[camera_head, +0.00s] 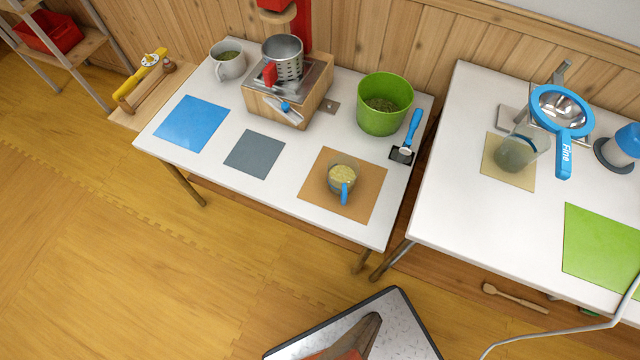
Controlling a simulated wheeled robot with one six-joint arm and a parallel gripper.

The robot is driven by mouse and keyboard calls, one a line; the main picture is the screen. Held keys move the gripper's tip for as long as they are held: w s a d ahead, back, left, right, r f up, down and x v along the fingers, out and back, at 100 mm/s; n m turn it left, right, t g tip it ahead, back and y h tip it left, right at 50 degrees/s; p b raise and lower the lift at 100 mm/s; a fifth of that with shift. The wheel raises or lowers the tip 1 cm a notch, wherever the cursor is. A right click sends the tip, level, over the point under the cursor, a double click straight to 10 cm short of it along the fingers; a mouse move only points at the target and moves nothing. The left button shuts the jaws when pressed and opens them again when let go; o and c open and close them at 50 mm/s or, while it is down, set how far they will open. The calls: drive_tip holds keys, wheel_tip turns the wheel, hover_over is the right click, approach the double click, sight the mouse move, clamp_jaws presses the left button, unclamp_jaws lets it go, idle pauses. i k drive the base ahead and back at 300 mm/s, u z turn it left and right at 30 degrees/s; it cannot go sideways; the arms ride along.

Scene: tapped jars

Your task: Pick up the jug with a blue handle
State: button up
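The jug (342,172) is a small grey, see-through-looking cup with pale yellowish grainy contents. It stands upright on a brown mat (318,203) near the front right of the left white table (225,178). Its blue handle (345,192) points toward the front edge of the table. Nothing touches the jug. My gripper is not visible in this view.
A green pot (384,104) and a blue-handled tool (411,133) stand behind and right of the jug. A perforated metal cup (284,58) sits on a wooden box. Grey (254,154) and blue (192,124) mats are bare.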

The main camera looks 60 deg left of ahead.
sight(343, 169)
drive_tip(key=k, duration=0.15)
drive_tip(key=z, duration=1.65)
drive_tip(key=i, duration=0.65)
drive_tip(key=u, duration=4.4)
drive_tip(key=i, duration=0.5)
drive_tip(key=z, duration=1.4)
